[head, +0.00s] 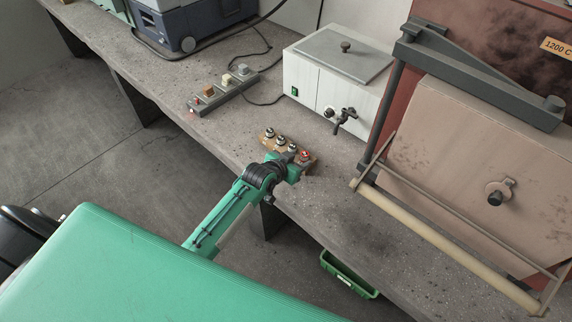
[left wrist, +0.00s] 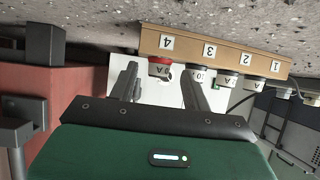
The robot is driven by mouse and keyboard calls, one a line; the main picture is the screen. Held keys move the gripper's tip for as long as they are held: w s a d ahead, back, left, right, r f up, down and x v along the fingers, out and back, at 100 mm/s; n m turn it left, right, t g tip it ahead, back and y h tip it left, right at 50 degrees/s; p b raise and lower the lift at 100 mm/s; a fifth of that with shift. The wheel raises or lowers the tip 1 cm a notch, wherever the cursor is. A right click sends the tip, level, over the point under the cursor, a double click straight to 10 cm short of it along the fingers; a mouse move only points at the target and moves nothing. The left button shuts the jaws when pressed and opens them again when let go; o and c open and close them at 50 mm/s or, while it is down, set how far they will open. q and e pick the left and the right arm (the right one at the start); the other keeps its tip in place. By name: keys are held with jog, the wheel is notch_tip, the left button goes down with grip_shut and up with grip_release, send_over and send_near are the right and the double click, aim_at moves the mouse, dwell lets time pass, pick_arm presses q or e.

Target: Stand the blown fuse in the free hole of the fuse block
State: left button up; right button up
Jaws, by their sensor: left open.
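The fuse block (head: 314,168) is a tan block near the bench's front edge. In the left wrist view the fuse block (left wrist: 190,43) appears upside down, with number labels 1 to 4. A red-ringed fuse (head: 305,155) stands at its right end, by label 4; it also shows in the left wrist view (left wrist: 159,68). Several pale-topped fuses (head: 281,140) stand in a row beside it. I see no free hole. My left gripper (left wrist: 165,85) is open, its fingers on either side of the red-ringed fuse in the picture; contact cannot be told. My right gripper is out of view.
A white tank (head: 330,72) with a tap stands behind the block, and a large furnace (head: 470,150) with a front bar stands to the right. A grey strip with several knobs (head: 222,92) lies to the left. A green crate (head: 348,274) sits below the bench.

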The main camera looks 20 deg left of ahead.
pick_arm(q)
jog(key=v, duration=1.3)
jog(key=shift+r, duration=0.1)
